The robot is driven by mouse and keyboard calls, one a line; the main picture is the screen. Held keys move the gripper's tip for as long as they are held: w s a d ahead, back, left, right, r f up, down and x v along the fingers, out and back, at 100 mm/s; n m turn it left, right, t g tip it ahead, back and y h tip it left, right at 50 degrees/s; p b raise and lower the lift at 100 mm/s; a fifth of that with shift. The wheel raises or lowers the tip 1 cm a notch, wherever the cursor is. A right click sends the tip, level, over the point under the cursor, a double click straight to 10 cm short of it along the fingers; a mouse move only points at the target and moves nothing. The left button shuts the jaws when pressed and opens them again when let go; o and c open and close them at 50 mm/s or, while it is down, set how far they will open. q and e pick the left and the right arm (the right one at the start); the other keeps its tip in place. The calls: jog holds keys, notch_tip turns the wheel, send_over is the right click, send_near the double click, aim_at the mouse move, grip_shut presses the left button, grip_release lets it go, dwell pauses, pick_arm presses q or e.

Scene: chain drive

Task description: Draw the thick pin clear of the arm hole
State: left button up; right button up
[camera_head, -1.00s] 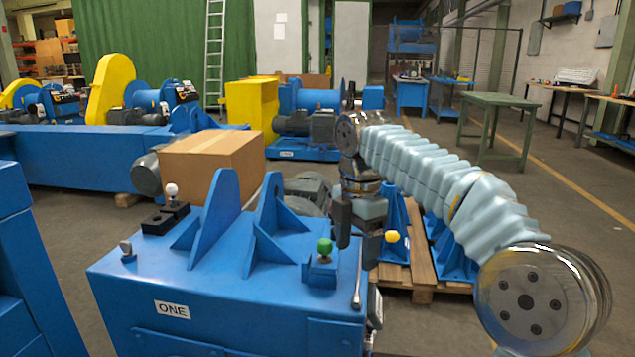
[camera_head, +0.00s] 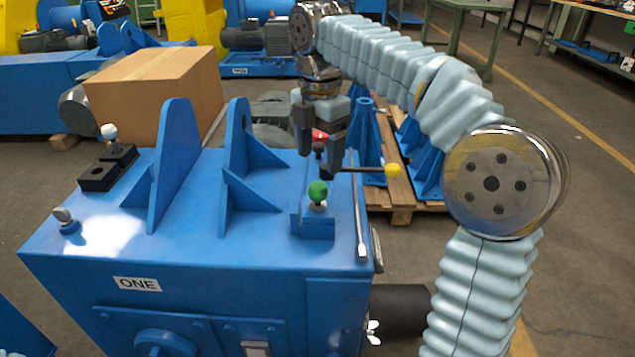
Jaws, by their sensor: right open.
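A blue machine (camera_head: 230,255) labelled ONE fills the lower middle. I cannot tell for certain that this dark piece is the thick pin; the arm hole cannot be made out. My right gripper (camera_head: 320,158) is open and points down, its two dark fingers seen on either side of the dark knob. Whether they touch it cannot be told. My left gripper is out of view.
Two upright blue plates (camera_head: 176,165) stand on the machine top. A black block (camera_head: 108,168) with a white-knobbed pin (camera_head: 109,131) lies at its left. A cardboard box (camera_head: 155,95) is behind. A wooden pallet (camera_head: 402,203) with blue brackets stands at the right.

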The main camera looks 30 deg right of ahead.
aim_at(320, 183)
notch_tip(320, 183, down, 9)
jog(key=shift+r+b, duration=0.15)
jog(key=shift+b, duration=0.65)
grip_shut()
jog(key=shift+r+p, duration=1.55)
jog(key=shift+r, duration=0.05)
jog(key=shift+r+p, duration=1.5)
jog(key=shift+r, duration=0.1)
jog(key=shift+r+p, duration=0.5)
jog(key=shift+r, duration=2.2)
